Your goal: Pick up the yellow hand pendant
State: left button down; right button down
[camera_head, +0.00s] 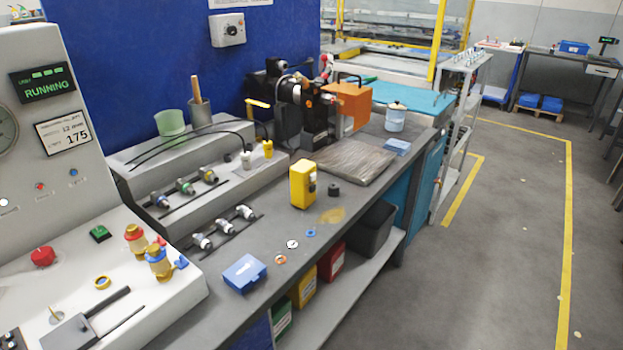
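A yellow box-shaped device with a dark panel on its right side, which looks like the yellow hand pendant (301,185), stands upright on the grey workbench (263,225) near the middle of the view. Its front and top show and nothing covers it. A small dark cylinder (334,190) stands just right of it. Neither of my grippers shows in the head view.
A raised grey ledge with fittings (225,185) lies left of the device. A machine with an orange block (348,106) and a grey plate (352,162) stand behind. A blue box (244,273) sits nearer. Open floor (480,260) lies right.

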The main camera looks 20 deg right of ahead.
aim_at(301, 197)
jog(key=i+l+u, duration=0.15)
jog(key=l+u, duration=0.15)
jog(key=u, duration=0.15)
jog(key=i+l+u, duration=0.1)
jog(key=l+u, duration=0.2)
jog(key=u, duration=0.2)
